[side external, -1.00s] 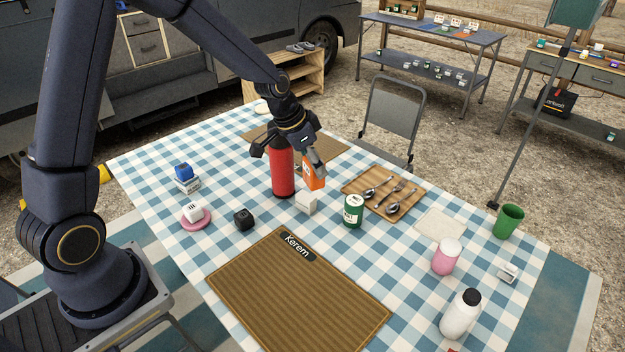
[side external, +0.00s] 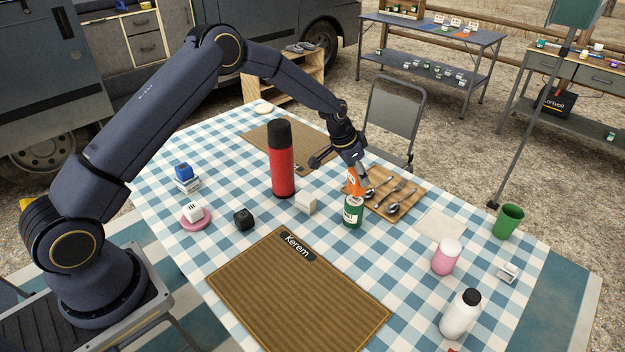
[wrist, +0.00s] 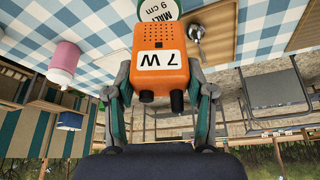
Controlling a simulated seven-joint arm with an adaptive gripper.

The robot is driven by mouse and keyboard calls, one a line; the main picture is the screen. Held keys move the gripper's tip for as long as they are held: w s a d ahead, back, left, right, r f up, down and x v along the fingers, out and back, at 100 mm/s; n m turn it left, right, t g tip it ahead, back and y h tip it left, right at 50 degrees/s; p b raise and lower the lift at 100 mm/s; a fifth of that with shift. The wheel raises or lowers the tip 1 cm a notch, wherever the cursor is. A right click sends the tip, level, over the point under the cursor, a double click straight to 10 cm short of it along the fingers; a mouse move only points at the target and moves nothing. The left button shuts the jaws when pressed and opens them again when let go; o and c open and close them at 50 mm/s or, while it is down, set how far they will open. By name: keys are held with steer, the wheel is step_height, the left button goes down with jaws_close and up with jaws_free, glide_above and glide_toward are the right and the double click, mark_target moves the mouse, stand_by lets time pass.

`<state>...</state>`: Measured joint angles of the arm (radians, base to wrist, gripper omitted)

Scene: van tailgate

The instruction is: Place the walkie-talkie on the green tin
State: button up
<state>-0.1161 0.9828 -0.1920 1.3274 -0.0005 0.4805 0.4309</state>
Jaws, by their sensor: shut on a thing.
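The orange walkie-talkie (side external: 354,184) is between the fingers of my gripper (side external: 356,172), which is shut on it. In the wrist view the walkie-talkie (wrist: 160,67) has a "7 W" label and two dark knobs, with a finger on each side. The green tin (side external: 353,213) stands upright on the checkered cloth, directly below the walkie-talkie in the side view. In the wrist view the tin's white top (wrist: 157,10) shows just past the walkie-talkie. I cannot tell whether the two touch.
A wooden tray (side external: 408,206) with cutlery lies right of the tin. A white block (side external: 306,203) and a tall red flask (side external: 282,165) stand to its left. A pink jar (side external: 446,257) stands at the right.

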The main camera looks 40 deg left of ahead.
mark_target(357, 182)
steer(key=shift+w+f, duration=0.1)
steer(key=shift+f, duration=1.45)
steer(key=o, duration=1.3)
steer(key=shift+f, duration=0.15)
